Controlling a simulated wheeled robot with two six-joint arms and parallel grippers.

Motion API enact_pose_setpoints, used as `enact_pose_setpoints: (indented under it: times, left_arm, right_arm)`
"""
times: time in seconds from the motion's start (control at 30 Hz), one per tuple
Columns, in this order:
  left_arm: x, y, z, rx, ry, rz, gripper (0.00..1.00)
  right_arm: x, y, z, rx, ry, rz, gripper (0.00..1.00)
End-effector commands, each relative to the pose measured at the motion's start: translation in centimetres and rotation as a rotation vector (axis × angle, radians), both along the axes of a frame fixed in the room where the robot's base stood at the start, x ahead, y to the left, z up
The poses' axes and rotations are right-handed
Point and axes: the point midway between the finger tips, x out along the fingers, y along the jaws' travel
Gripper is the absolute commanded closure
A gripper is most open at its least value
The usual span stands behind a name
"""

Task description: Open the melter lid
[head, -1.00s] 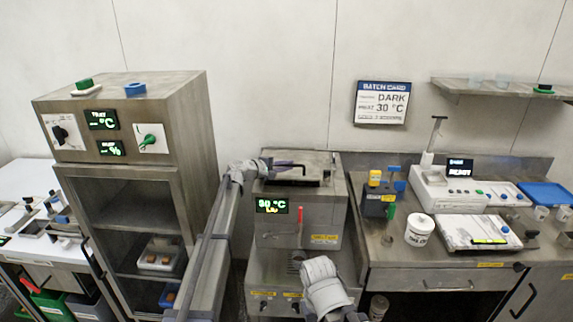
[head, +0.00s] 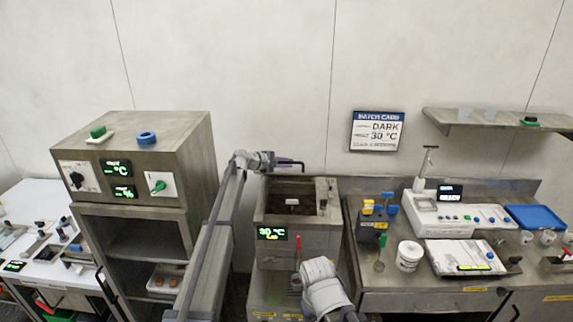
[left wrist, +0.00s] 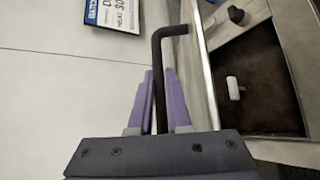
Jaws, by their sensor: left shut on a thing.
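The melter (head: 300,238) stands in the middle of the head view, its lid swung up and its brown interior (head: 275,204) showing. In the left wrist view the raised lid (left wrist: 198,60) shows nearly edge-on beside the open tank (left wrist: 265,90). My left gripper (head: 279,162) is at the upper back of the melter, shut on the black lid handle (left wrist: 157,75). The handle sits between the purple fingers.
A small white piece (head: 292,202) shows inside the tank. A steel cabinet (head: 140,150) stands close on the left. A bench on the right holds a white tub (head: 409,256) and a blue tray (head: 535,217). The wall is close behind.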

Motion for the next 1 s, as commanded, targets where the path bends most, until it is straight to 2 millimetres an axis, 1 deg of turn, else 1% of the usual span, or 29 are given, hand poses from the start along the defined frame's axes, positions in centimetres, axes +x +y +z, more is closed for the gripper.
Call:
enact_pose_setpoints:
  times: [0.03,0.1,0.57,0.6,0.8,0.83,1.0]
  left_arm:
    - [0.39,0.04,0.44,0.0,0.004,0.002,1.0]
    - [0.48,0.06,0.5,-0.001,0.011,0.004,1.0]
    - [0.52,0.08,0.46,-0.001,0.019,0.005,1.0]
    - [0.51,0.08,0.46,0.0,0.02,0.005,0.81]
    - [0.44,0.06,0.44,0.0,0.02,0.003,0.58]
    - [0.44,0.06,0.44,0.0,0.02,0.003,0.55]
    - [0.41,0.04,0.43,0.001,0.02,0.002,0.55]
  right_arm:
    - [0.0,-0.01,0.48,0.0,0.0,-0.001,0.53]
    - [0.0,0.0,0.64,0.0,0.0,-0.001,0.53]
    - [0.0,0.01,0.7,0.0,0.0,-0.002,0.53]
    - [0.0,0.01,0.7,0.0,0.0,-0.002,0.53]
    - [0.0,0.01,0.7,0.0,0.0,-0.002,0.53]
    - [0.0,0.0,0.69,0.0,0.0,-0.002,0.53]
    - [0.0,0.0,0.69,0.0,0.0,-0.002,0.53]
